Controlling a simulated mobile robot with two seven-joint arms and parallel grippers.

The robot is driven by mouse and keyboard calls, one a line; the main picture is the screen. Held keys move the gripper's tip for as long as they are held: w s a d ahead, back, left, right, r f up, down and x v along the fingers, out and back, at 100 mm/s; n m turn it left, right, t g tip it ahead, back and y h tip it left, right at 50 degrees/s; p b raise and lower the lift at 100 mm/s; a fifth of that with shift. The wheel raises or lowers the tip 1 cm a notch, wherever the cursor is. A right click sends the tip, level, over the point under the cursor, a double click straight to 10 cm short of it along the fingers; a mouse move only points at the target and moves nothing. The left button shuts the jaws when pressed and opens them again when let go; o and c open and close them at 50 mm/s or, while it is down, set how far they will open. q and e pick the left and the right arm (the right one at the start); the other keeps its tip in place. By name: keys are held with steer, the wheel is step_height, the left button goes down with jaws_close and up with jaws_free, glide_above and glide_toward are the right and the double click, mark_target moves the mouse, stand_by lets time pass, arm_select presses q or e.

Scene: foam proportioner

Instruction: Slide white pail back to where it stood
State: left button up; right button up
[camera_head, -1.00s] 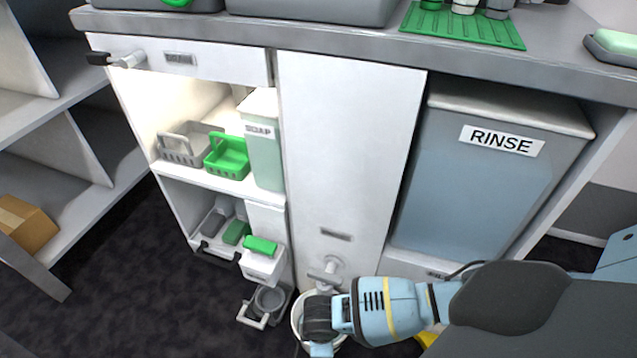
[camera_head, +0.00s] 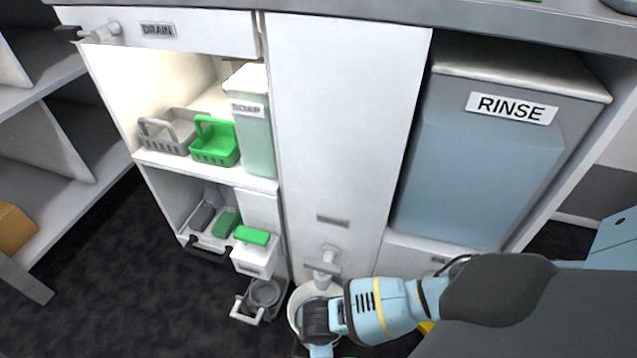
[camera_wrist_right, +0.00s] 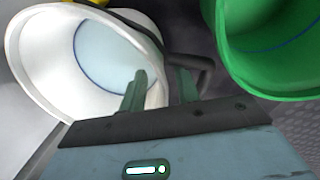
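The white pail (camera_head: 298,294) stands on the floor below the tap of the middle cabinet panel, partly hidden by my right gripper (camera_head: 318,322). In the right wrist view the pail (camera_wrist_right: 36,68) looks tilted, with a pale blue inside and a dark line around it. My right gripper (camera_wrist_right: 162,90) has its two fingers apart at the pail's rim. One finger shows over the pail's opening and the other outside the rim, beside a dark curved handle. I cannot tell whether they touch the rim. My left gripper is not in view.
A green bucket (camera_wrist_right: 272,72) stands close beside the pail in the right wrist view. A grey holder (camera_head: 263,294) is left of the pail. The tap (camera_head: 323,268) juts out above it. The RINSE tank (camera_head: 480,165) is at right. Dark floor at left is open.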

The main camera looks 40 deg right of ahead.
jaws_close()
stand_by(1.4)
